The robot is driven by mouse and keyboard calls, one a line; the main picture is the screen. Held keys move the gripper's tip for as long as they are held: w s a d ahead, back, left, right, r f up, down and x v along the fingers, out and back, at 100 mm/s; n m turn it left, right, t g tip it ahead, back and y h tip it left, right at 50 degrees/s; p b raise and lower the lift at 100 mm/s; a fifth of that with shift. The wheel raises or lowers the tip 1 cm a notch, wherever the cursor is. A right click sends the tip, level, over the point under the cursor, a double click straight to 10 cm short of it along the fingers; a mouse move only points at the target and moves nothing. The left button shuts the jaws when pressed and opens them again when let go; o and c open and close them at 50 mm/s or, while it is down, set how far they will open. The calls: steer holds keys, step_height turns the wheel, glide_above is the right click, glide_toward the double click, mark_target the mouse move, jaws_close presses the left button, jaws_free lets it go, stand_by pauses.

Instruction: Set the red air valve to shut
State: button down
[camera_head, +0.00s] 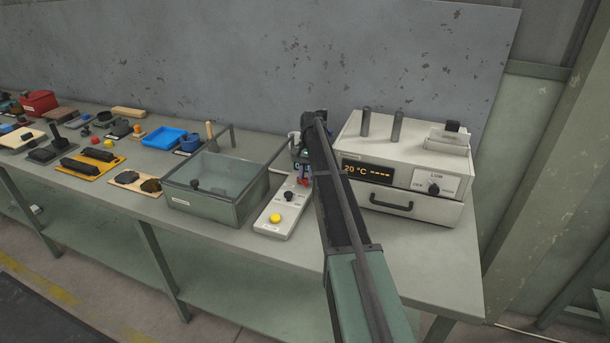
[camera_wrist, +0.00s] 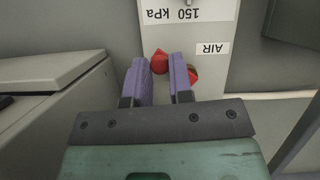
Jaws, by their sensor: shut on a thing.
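The red air valve (camera_wrist: 159,60) shows in the wrist view on a pale panel, below a "150 kPa" label and left of an "AIR" label (camera_wrist: 212,48). One red part lies between the two purple fingers of my gripper (camera_wrist: 160,74). Another red part with a brass-coloured piece shows just right of the right finger. My gripper is shut on the valve's handle. The fingers hide the middle of the valve, so its exact angle is unclear. In the head view a bit of red valve (camera_head: 303,182) shows beside my arm, which hides most of the panel.
A white control box (camera_head: 281,214) with a yellow button stands in front. A white oven-like unit (camera_head: 405,165) reading 20 °C stands close on the right. Small parts and trays fill the bench's left.

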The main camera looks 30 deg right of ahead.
steer(key=shift+d, duration=0.1)
stand_by(0.5)
steer(key=c, duration=1)
jaws_free()
steer(key=p+v, duration=1)
steer(key=v, duration=0.1)
steer(key=shift+w, duration=0.1)
steer(key=shift+f, duration=0.15)
steer(key=shift+c, duration=0.2)
